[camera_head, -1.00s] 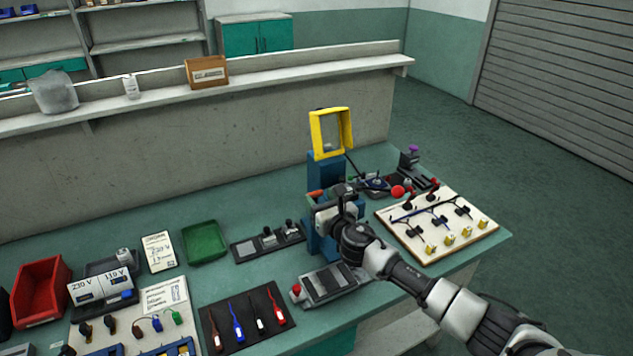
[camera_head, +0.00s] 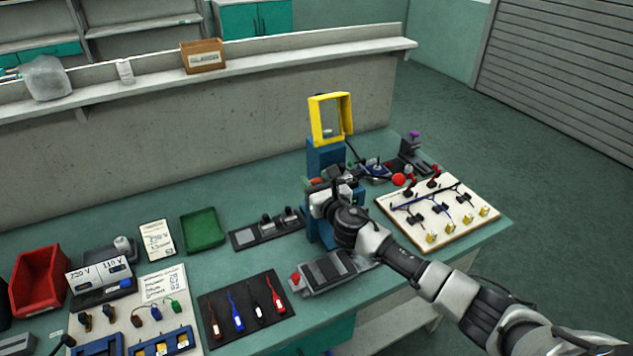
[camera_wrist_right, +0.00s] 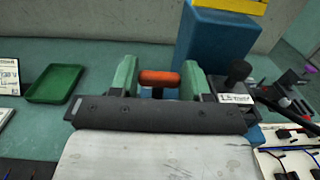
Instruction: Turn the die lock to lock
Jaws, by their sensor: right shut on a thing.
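The blue press (camera_head: 327,157) with a yellow guard frame (camera_head: 349,113) stands on the bench, right of centre. My right gripper (camera_head: 322,188) is at the front of the press and hides much of its lower part. In the right wrist view the two green fingertips (camera_wrist_right: 159,78) are shut on an orange-red handle (camera_wrist_right: 159,77), likely the die lock, which lies crosswise between them. A black knob (camera_wrist_right: 239,70) and a small white label (camera_wrist_right: 235,99) are just right of the fingers. My left gripper is not in view.
A grey box with a red button (camera_head: 328,271) lies in front of the press. A board with cables and yellow connectors (camera_head: 462,236) is to the right. A green tray (camera_head: 203,230) and a black tool mat (camera_head: 225,297) are to the left. Bare bench shows behind the green tray.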

